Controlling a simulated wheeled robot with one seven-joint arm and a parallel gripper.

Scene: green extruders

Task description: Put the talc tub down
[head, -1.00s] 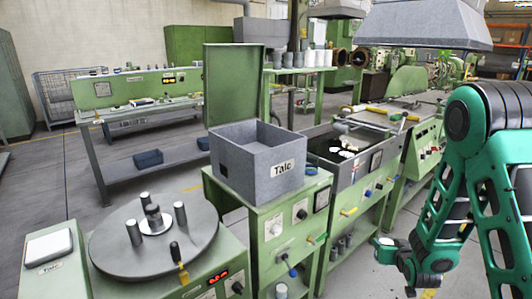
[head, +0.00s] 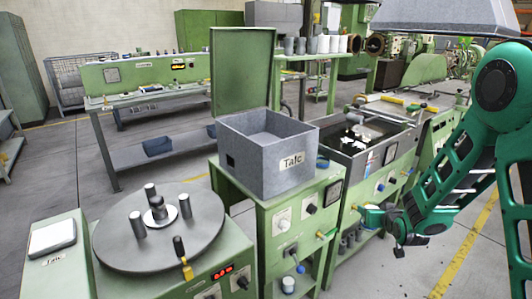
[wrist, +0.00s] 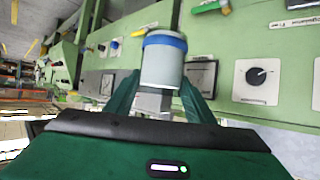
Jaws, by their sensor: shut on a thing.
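The talc tub, a pale grey cylinder with a blue band (wrist: 164,62), stands between the two green fingers of my gripper (wrist: 160,92) in the wrist view. The fingers are shut on it from both sides. In the head view my gripper (head: 372,214) is at the right, in front of the green cabinets and below the level of their tops. The tub is too small there to make out clearly. A grey open box labelled "Talc" (head: 293,174) sits on a green cabinet (head: 322,193) left of my gripper.
A round grey turntable (head: 118,244) with several upright pegs is at the front left, beside a white scale (head: 52,238). A dark open basin (head: 340,146) is behind my gripper. Knobs and handles stick out of the cabinet fronts. Bare floor (head: 440,262) shows at the lower right.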

